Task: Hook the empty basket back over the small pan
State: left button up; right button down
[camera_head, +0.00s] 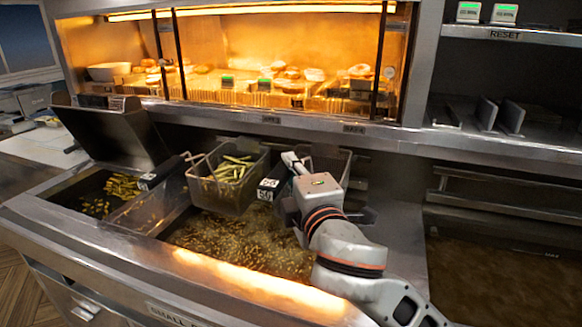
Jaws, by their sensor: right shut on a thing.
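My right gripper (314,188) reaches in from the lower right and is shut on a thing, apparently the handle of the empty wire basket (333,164). Its fingertips and the hold are hidden by the gripper body. The basket is just behind the gripper, above the right back part of the fryer. A second basket (212,195) holds green pieces and hangs over the fryer, left of the gripper. A bubbling oil pan (240,240) lies below. The front label (180,315) begins with "SMALL"; the rest is cut off. My left gripper is not in view.
A smaller oil well (95,205) with green pieces lies at the left, with a raised metal lid (110,135) behind it. A lit warming shelf (240,95) with food runs along the back. A dark brown surface (500,275) lies at the right.

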jog(key=shift+w+d+f, duration=0.1)
jog(key=shift+f, duration=0.35)
jog(key=shift+w+d+f, duration=0.1)
jog(key=shift+f, duration=0.3)
jog(key=shift+f+p, duration=0.4)
jog(key=shift+f, duration=0.05)
dwell(0.7)
jog(key=shift+r, duration=0.1)
jog(key=shift+w+d+r+p, duration=0.1)
jog(key=shift+w+r+p, duration=0.05)
jog(key=shift+r+p, duration=1)
jog(key=shift+w+r, duration=0.15)
jog(key=shift+r, duration=0.95)
